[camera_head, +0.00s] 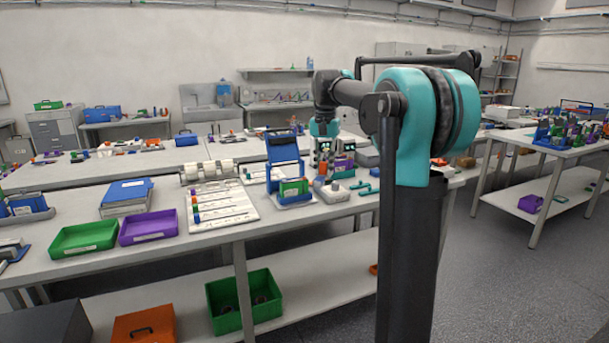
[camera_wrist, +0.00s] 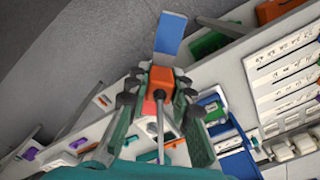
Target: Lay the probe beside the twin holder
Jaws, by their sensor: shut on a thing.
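In the wrist view my gripper (camera_wrist: 158,84) is shut on a probe-like tool with an orange body (camera_wrist: 160,78), a thin grey rod (camera_wrist: 160,125) and a flat blue piece (camera_wrist: 171,34) beyond the fingertips. The tool is held above the bench.
A white labelled strip board (camera_head: 222,205), a purple tray (camera_head: 148,226), a green tray (camera_head: 83,238) and blue binders (camera_head: 127,192) lie on the bench to the left. Teal hooked pieces (camera_head: 362,187) and a grey-white device (camera_head: 331,192) crowd the right. Some bare bench shows near the front edge.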

